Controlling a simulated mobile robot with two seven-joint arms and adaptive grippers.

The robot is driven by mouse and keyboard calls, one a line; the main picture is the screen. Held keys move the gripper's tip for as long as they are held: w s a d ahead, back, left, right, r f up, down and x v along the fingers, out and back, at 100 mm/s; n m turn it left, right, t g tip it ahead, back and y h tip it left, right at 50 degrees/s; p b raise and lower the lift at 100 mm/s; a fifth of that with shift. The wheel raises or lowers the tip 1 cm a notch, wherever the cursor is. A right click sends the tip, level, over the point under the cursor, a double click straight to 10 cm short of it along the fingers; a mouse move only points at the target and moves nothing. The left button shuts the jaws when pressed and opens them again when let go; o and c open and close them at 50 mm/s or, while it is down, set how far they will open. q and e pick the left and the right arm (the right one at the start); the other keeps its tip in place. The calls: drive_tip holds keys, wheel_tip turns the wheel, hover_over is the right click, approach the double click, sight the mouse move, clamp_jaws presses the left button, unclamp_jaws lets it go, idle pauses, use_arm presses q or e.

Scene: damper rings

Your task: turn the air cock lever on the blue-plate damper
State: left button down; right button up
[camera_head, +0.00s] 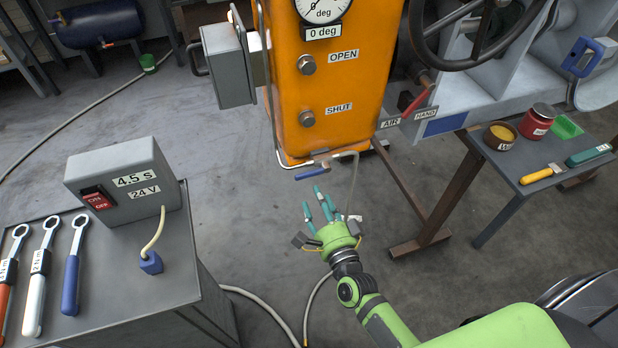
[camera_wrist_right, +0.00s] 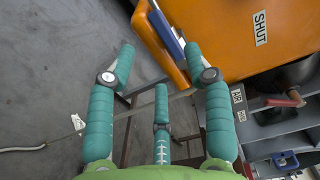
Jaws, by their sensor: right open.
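The orange actuator cabinet (camera_head: 335,95) stands on the damper with the blue plate (camera_head: 445,123). A small cock with a blue lever (camera_head: 312,172) sits on the thin pipe below the cabinet's lower front edge; the lever lies roughly level. My right gripper (camera_head: 322,198) is just below the lever in the head view, apart from it, fingers spread and empty. In the right wrist view a blue bar (camera_wrist_right: 166,32), apparently this lever, shows beyond my open fingers (camera_wrist_right: 160,62), nearer the right finger; whether that fingertip touches it I cannot tell. My left gripper is out of view.
A grey bench (camera_head: 130,270) at left holds a switch box (camera_head: 125,182) and several wrenches. A side table (camera_head: 530,165) at right holds pots and tools. A red lever (camera_head: 420,100) sits by the AIR and HAND labels. Hoses cross the floor.

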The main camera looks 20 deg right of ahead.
sight(312, 171)
drive_tip(key=w, duration=0.7)
drive_tip(key=shift+r+p, duration=0.15)
drive_tip(key=shift+p, duration=0.2)
drive_tip(key=shift+a, duration=0.1)
clamp_jaws()
